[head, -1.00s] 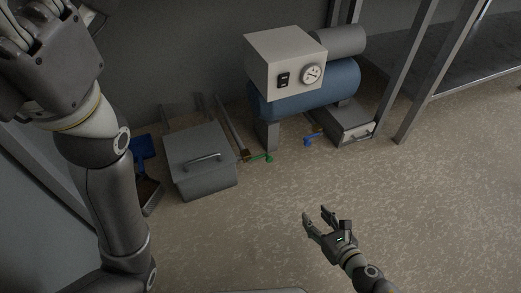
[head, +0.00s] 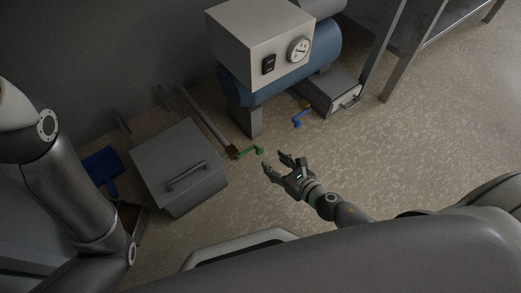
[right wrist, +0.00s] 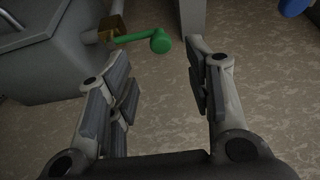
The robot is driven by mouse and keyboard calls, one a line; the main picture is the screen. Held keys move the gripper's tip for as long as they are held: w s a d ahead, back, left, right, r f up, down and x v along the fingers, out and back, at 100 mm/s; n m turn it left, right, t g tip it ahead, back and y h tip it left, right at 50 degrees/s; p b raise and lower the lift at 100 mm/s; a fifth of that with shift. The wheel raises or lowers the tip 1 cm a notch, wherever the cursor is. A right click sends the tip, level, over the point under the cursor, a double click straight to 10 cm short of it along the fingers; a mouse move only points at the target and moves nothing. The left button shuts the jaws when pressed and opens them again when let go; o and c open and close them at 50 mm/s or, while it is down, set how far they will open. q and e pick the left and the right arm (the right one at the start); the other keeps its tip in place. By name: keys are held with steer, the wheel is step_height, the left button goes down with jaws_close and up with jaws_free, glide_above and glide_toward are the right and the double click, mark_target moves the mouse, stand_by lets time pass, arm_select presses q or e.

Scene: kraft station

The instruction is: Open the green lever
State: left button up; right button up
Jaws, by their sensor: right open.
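The green lever (head: 247,152) is on a brass valve at the end of a grey pipe, low beside the grey box. In the right wrist view the green lever (right wrist: 146,37) runs right from the brass valve (right wrist: 113,31) to a round knob. My right gripper (head: 275,164) is open and empty, just to the right of the knob and apart from it. In the right wrist view its fingers (right wrist: 160,72) are spread, with the knob beyond and between their tips. My left arm is at the left edge of the head view; its gripper is out of frame.
A grey lidded box (head: 180,167) with a handle stands left of the lever. A blue lever (head: 303,117) sits to the right, below the blue tank (head: 282,82). A tank leg (head: 248,122) stands close behind the green lever. Open floor lies right.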

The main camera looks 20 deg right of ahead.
mark_target(261, 152)
steer(key=b+x, duration=0.1)
steer(key=x, duration=0.7)
steer(key=shift+c, duration=0.5)
jaws_close()
